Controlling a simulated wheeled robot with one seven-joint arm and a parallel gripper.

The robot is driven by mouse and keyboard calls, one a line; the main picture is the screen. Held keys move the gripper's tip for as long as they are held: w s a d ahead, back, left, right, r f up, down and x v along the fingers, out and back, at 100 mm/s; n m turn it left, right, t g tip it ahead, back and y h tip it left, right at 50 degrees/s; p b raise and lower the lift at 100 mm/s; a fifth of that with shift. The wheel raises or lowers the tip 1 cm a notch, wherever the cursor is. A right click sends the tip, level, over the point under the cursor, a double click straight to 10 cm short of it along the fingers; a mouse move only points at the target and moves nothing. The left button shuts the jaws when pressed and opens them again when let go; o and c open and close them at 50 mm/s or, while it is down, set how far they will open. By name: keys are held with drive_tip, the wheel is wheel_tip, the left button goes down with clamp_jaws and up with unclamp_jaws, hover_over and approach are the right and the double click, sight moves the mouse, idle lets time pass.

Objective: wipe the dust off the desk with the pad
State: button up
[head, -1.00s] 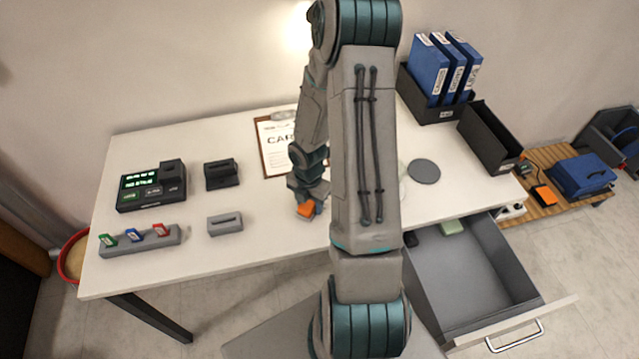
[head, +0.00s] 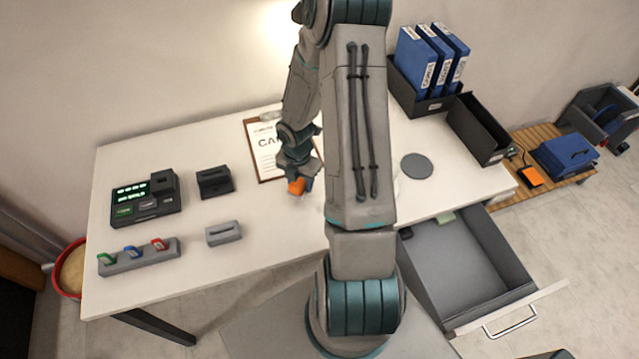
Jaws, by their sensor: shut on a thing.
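My gripper (head: 299,187) is low over the white desk (head: 270,225), just in front of the clipboard. It is shut on an orange pad (head: 297,187), of which only a small part shows. I cannot tell whether the pad touches the desk top. My arm hides part of the desk to the right of the pad. I cannot make out dust clearly in this view; a faint pale patch may lie beside my arm.
A clipboard (head: 263,150) lies behind my gripper. A black device (head: 145,198), a dark holder (head: 214,182), a grey slotted block (head: 223,233) and a rack (head: 140,256) of coloured pieces stand left. A grey disc (head: 417,166) lies right. An open drawer (head: 465,262) juts out in front.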

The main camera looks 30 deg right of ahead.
sight(299, 180)
drive_tip(key=shift+w+r+p, duration=0.2)
drive_tip(key=shift+r+p, duration=0.5)
drive_tip(key=shift+r, duration=0.25)
drive_tip(key=shift+s+r+p, duration=0.1)
drive_tip(key=shift+r+p, duration=1.3)
drive_tip(key=shift+r, duration=0.15)
